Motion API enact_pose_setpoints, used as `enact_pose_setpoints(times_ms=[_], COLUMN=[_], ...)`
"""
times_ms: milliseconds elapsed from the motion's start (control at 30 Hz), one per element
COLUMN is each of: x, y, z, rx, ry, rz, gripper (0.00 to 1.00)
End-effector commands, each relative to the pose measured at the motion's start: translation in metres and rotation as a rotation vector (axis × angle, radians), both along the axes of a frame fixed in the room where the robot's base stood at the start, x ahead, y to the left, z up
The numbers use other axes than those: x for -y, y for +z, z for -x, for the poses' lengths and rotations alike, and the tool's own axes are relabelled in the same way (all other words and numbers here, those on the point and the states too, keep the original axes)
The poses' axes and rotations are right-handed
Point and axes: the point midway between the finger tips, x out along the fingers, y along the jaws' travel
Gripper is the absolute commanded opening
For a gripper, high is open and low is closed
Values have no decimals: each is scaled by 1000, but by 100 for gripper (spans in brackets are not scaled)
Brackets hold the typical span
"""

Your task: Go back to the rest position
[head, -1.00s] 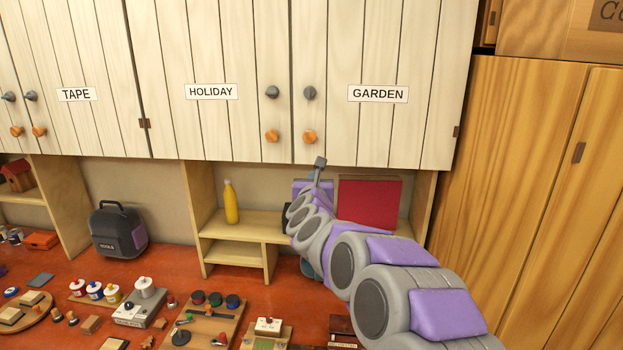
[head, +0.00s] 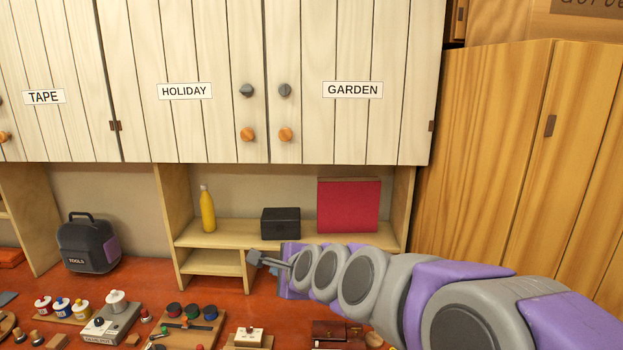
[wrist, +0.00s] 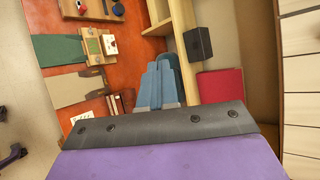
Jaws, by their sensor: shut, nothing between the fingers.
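My gripper (head: 254,260) is shut and empty at the end of my grey and purple arm, which reaches in from the lower right in the head view. It is in front of the shelf unit, above the red bench top, and touches nothing that I can see. In the wrist view the blue-grey gripper (wrist: 161,86) points over the red bench top, beside the shelf unit.
Closed cupboard doors labelled HOLIDAY (head: 185,91) and GARDEN (head: 352,89) hang above. The shelf unit holds a yellow bottle (head: 207,210), a black box (head: 281,223) and a red binder-like block (head: 348,206). Small items crowd the bench at left; a wooden cabinet (head: 490,150) stands right.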

Motion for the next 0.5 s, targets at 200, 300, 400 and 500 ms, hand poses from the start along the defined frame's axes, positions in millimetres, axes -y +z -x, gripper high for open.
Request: enact_pose_setpoints(times_ms=[200,300,400,500], x=[55,86,119,150], y=[-90,-125,-155,-180], z=[113,165,217,271], rx=[-85,-146,-217,-299], ry=[412,599,784,969], rz=[507,678,811,902], gripper=[0,0,0,0])
